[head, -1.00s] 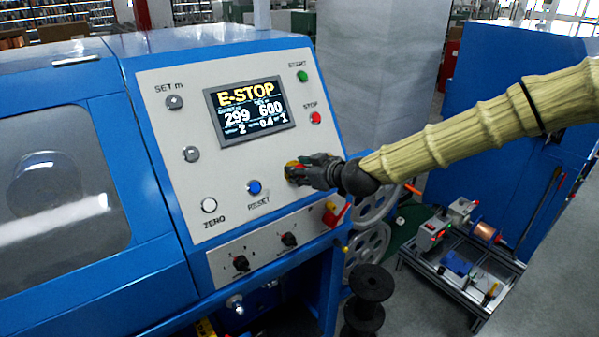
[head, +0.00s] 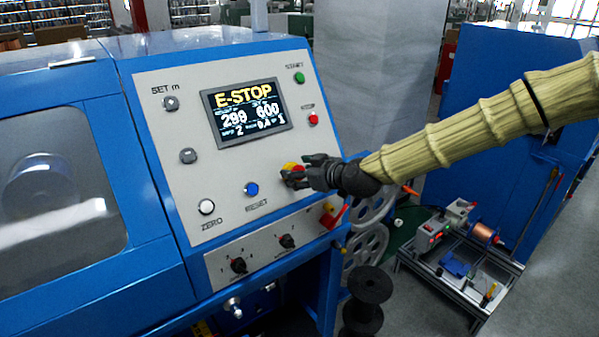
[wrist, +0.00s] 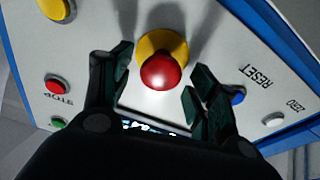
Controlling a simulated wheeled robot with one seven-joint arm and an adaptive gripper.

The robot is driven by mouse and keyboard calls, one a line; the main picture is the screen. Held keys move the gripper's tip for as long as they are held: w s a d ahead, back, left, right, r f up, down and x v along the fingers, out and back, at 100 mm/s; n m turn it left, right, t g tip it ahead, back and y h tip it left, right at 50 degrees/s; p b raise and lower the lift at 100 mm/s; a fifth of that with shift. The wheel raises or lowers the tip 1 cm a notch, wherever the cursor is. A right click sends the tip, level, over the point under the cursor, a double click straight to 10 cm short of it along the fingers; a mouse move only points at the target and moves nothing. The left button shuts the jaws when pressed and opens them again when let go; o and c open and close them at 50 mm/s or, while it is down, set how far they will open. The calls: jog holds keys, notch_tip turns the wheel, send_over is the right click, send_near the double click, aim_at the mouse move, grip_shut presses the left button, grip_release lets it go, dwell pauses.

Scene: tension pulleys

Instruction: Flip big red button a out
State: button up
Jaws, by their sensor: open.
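The big red button (wrist: 162,72) is a red mushroom cap on a yellow ring (wrist: 178,44). It is on the slanted light panel (head: 150,110) of a blue machine. My gripper (wrist: 158,80) is open, with one finger on either side of the red cap in the wrist view. A gap shows between each finger and the cap. In the head view my gripper (head: 290,178) covers most of the button, and only a bit of the yellow and red (head: 291,166) shows. The panel's screen (head: 245,108) reads E-STOP.
Near the button are a blue RESET button (head: 251,189), a white ZERO button (head: 207,207), a red STOP button (head: 313,118) and a green START button (head: 299,77). Two black knobs (head: 287,241) sit below. A low cart (head: 460,255) with parts stands at the right.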

jog(key=v, duration=1.2)
jog(key=shift+f, duration=0.1)
jog(key=s+d+f+m+g+h, duration=0.15)
jog(key=s+f, duration=0.35)
jog(key=f, duration=0.6)
jog(key=s+d+f+m+g+h, duration=0.15)
jog(key=s+f, duration=0.35)
jog(key=f, duration=0.6)
jog(key=s+d+f+m+g+h, duration=0.1)
jog(key=s+f+m+g, duration=0.3)
jog(key=f, duration=0.7)
jog(key=s+d+f+m+g+h, duration=0.1)
jog(key=s+d+f, duration=0.2)
jog(key=s+f, duration=0.3)
jog(key=s+d+f+m+g+h, duration=0.1)
jog(key=s+d+f, duration=0.3)
jog(key=s, duration=0.8)
jog(key=s+d+f+m+g+h, duration=0.1)
jog(key=s+d+f+h, duration=0.1)
jog(key=s+d+f, duration=0.2)
jog(key=s+f, duration=0.3)
jog(key=s, duration=0.3)
jog(key=shift+f+g, duration=0.4)
